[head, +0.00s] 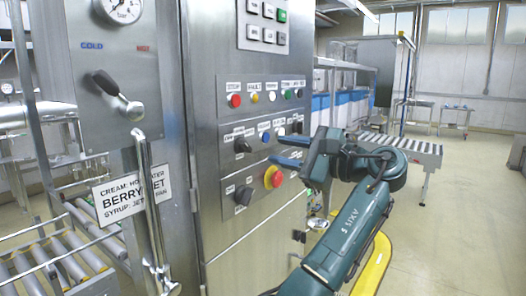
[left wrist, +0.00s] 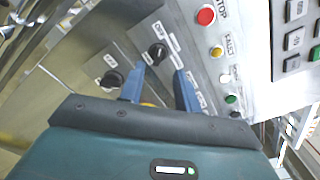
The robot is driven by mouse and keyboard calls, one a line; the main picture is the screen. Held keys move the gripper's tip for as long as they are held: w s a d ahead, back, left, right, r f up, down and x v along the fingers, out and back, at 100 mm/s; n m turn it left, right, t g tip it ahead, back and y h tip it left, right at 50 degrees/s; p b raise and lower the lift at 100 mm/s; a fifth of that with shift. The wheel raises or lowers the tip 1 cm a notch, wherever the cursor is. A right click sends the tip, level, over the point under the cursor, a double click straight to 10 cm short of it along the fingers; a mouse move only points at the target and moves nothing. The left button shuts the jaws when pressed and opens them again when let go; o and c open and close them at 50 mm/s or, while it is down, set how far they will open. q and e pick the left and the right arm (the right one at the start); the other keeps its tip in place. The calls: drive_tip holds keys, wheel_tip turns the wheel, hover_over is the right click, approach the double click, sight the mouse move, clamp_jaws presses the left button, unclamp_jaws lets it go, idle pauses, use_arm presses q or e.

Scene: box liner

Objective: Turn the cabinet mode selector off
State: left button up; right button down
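Two black rotary selectors sit on the steel cabinet's panel in the head view: an upper knob (head: 242,145) and a lower knob (head: 243,195). The left wrist view also shows one knob (left wrist: 157,53) just beyond the fingers and another knob (left wrist: 112,79) to the left. Their labels are too small to read, so I cannot tell which is the cabinet mode selector or its setting. My left gripper (head: 278,150) is open, its two blue fingers apart and pointing at the panel, right of the upper knob. Nothing is between them. My right gripper is not in view.
A red emergency button (head: 273,177) on yellow sits below the fingers. A red stop button (head: 235,101) and small lamps line the panel above. Open floor lies at right.

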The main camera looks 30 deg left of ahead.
use_arm(q)
drive_tip(key=shift+s+d, duration=0.2)
drive_tip(key=shift+d, duration=1.55)
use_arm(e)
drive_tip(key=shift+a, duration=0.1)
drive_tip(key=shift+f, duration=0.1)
